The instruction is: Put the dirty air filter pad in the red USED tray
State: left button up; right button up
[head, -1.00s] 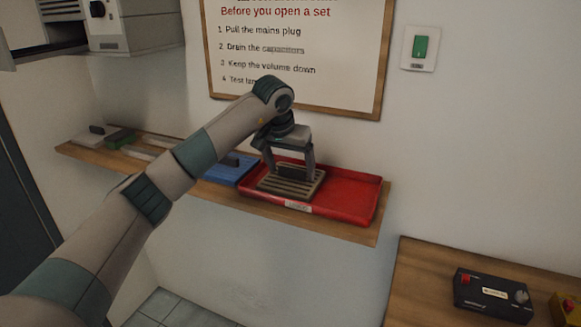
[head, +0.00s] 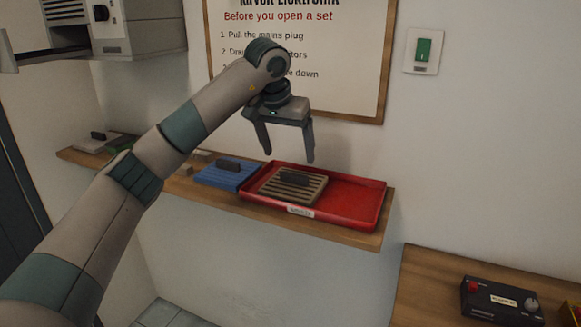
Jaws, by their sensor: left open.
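The dirty air filter pad (head: 306,193), a grey-brown ribbed pad with a dark grip block on top, lies in the left part of the red tray (head: 355,205). The tray sits at the right end of a wall shelf, with a white label on its front rim. My left gripper (head: 287,157) is open and empty, its fingers pointing down above the pad and clear of it. My right gripper is not in view.
A blue ribbed pad (head: 226,175) with a dark block lies on the wooden shelf (head: 215,200) just left of the tray. Further left are other pads, partly behind my arm. A wall sign (head: 340,95) is behind the gripper. A bench (head: 425,285) with a black box (head: 500,300) stands lower right.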

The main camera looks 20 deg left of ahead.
pick_arm(q)
jog(key=shift+b+v, duration=0.35)
jog(key=shift+v, duration=1.5)
